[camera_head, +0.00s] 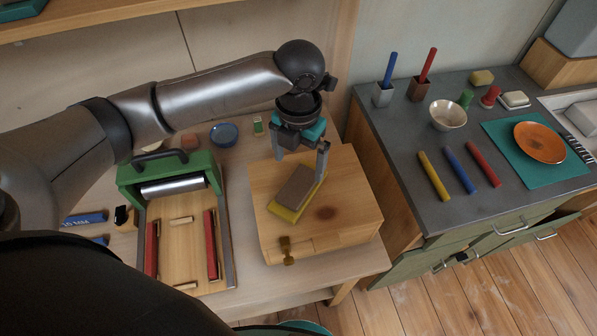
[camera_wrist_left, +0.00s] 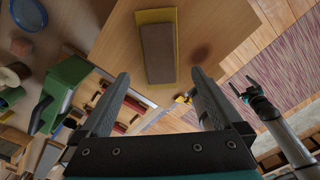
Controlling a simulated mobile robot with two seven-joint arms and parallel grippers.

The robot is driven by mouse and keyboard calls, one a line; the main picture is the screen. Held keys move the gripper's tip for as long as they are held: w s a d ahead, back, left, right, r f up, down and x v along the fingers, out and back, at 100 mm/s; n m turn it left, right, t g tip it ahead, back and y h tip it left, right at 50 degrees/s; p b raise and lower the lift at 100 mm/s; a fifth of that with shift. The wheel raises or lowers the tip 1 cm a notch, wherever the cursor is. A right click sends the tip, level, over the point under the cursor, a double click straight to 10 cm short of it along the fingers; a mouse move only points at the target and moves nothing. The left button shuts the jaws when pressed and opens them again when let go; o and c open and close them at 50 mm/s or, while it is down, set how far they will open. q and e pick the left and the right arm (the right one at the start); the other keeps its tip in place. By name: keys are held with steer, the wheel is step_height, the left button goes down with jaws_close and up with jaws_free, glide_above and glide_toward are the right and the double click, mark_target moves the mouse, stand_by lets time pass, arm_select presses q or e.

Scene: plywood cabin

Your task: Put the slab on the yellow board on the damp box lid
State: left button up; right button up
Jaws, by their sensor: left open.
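A brown-grey slab (camera_head: 295,187) lies on a yellow board (camera_head: 283,213), which rests on the lid of a wooden box (camera_head: 345,190) with a brass latch. The slab (camera_wrist_left: 158,53) and yellow board (camera_wrist_left: 156,15) also show in the left wrist view. My left gripper (camera_head: 300,167) is open and empty above the far end of the slab. In the wrist view its fingers (camera_wrist_left: 158,80) are apart, with the slab beyond them. My right gripper (camera_wrist_left: 243,87) shows at the right of the wrist view, its fingers apart and empty, away from the box.
A green press (camera_head: 170,170) with a roller and red rails stands left of the box. A blue bowl (camera_head: 224,133) and small items sit behind. The grey counter (camera_head: 405,150) at right holds sticks, a bowl (camera_head: 448,114) and an orange plate (camera_head: 540,142) on a teal mat.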

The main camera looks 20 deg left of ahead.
arm_select(q)
step_height(320, 180, up, 4)
steer(key=shift+f, duration=0.1)
stand_by(0.6)
